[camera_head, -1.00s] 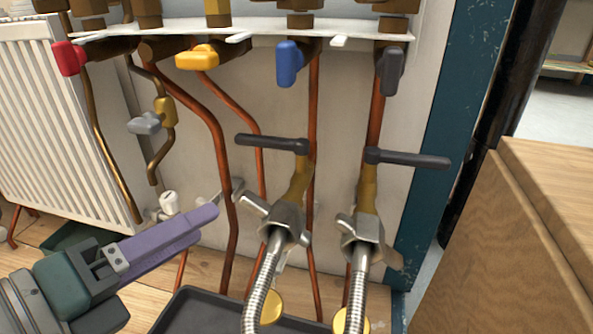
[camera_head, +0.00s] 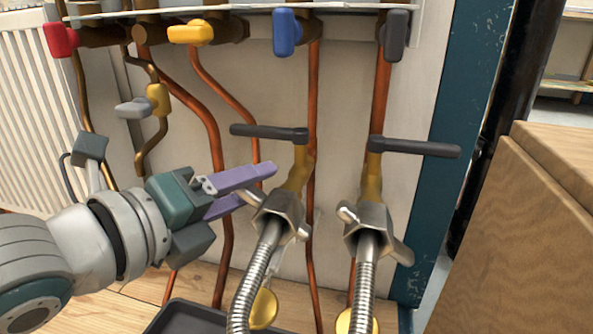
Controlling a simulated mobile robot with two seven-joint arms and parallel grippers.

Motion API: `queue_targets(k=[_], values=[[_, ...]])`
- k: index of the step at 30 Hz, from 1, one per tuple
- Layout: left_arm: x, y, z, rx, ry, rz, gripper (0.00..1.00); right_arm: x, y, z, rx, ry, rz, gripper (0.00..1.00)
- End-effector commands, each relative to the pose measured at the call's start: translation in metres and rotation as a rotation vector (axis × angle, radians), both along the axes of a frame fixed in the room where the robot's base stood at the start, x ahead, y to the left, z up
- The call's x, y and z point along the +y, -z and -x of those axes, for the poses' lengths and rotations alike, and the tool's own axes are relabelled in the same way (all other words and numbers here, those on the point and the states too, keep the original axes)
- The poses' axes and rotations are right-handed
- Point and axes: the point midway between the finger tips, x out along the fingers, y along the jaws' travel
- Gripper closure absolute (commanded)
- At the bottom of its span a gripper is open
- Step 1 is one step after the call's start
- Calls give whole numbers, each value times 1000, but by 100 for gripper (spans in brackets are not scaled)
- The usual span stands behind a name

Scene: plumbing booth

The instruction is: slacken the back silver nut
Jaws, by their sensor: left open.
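Two silver winged nuts join braided hoses to brass valves in the head view. One nut (camera_head: 280,213) is left of centre and the other nut (camera_head: 368,226) is to its right; I cannot tell from the picture which is the back one. My left gripper (camera_head: 258,188) has its two purple fingers apart and empty. Its fingertips are just left of the left nut, close to its upper-left wing, and contact is not clear. My right gripper is out of view.
Black lever handles (camera_head: 268,132) and (camera_head: 414,147) stick out above the nuts. Copper pipes (camera_head: 217,190) run behind my left gripper. A black tray (camera_head: 185,317) lies below. A wooden cabinet (camera_head: 520,240) stands at the right. Coloured taps line the top.

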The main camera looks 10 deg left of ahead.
Motion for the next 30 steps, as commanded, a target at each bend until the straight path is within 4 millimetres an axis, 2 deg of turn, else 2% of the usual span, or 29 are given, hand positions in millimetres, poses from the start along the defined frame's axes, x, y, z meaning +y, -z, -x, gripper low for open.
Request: queue_targets(k=[2,14,30], values=[[0,0,0,0,0,0,53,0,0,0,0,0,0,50],[0,0,0,0,0,1,98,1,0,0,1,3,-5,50],[1,1,0,1,0,12,100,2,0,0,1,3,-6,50]])
